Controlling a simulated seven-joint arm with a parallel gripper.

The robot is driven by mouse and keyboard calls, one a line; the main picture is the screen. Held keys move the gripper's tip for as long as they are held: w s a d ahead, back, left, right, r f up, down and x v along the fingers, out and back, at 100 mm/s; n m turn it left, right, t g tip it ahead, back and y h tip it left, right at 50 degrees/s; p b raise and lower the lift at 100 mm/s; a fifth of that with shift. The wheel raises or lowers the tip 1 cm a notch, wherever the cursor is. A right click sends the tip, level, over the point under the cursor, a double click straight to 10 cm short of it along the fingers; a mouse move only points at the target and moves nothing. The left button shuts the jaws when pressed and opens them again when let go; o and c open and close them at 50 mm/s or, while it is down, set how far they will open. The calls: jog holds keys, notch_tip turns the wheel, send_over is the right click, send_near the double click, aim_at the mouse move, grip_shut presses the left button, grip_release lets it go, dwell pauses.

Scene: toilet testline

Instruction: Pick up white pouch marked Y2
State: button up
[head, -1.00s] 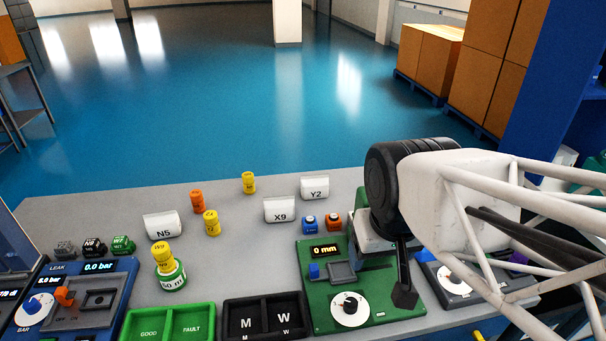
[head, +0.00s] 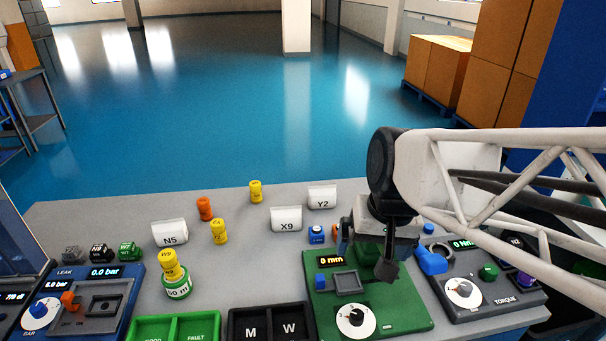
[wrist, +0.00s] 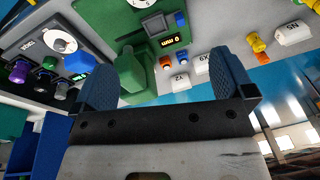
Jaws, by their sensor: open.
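The white pouch marked Y2 (head: 322,198) lies near the far edge of the table, behind and right of the white pouch marked X9 (head: 286,219). In the wrist view, Y2 (wrist: 180,82) shows upside down ahead of the fingers, left of X9 (wrist: 202,64). My gripper (head: 366,252) is over the green test station, right of and nearer than Y2. Y2 is apart from the fingers.
The white pouch marked N5 (head: 169,232) lies farther left. The torque station (head: 485,294) is to the right. The table around Y2 is mostly clear.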

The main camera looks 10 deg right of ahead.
jog(key=w+a+f+m+g+y, duration=0.15)
jog(key=w+m+y, duration=0.3)
jog(key=w, duration=1.05)
jog(key=m+t+y, duration=0.5)
jog(key=m+y, duration=0.2)
jog(key=m, duration=0.9)
send_near(323, 190)
jog(key=shift+s+a+f, duration=0.1)
jog(key=shift+a+f, duration=0.2)
jog(key=shift+f, duration=0.05)
jog(key=shift+a, duration=0.1)
jog(key=shift+x, duration=1.2)
jog(key=shift+a, duration=0.1)
jog(key=shift+x, duration=2.55)
